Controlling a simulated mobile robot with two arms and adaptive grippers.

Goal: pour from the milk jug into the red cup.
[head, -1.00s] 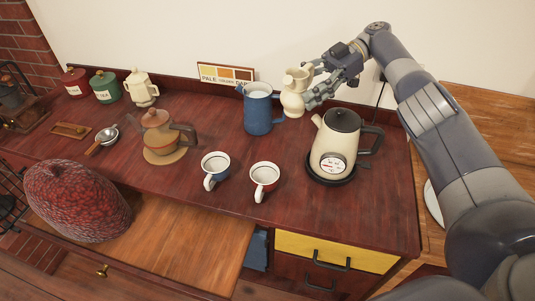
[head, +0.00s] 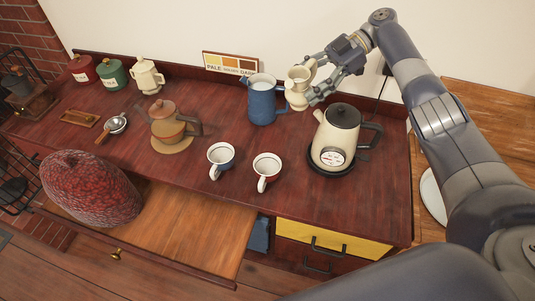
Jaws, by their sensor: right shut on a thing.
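The milk jug (head: 297,96), small and cream-coloured, is in my right gripper (head: 310,88) at the back of the dark red counter. The gripper is shut on it from the right, and its fingers hide part of the jug. The jug looks roughly upright; I cannot tell whether its base clears the counter. The red cup (head: 267,168), white inside with a red outside, stands upright nearer the front, below and left of the jug in the picture. Its handle points to the front. My left gripper is not in view.
A blue pitcher (head: 262,101) stands just left of the jug. A cream kettle (head: 334,136) on a dark base stands right of the red cup. A blue cup (head: 221,158) is left of it. A glass coffee pot (head: 167,127) stands further left. The counter between jug and red cup is clear.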

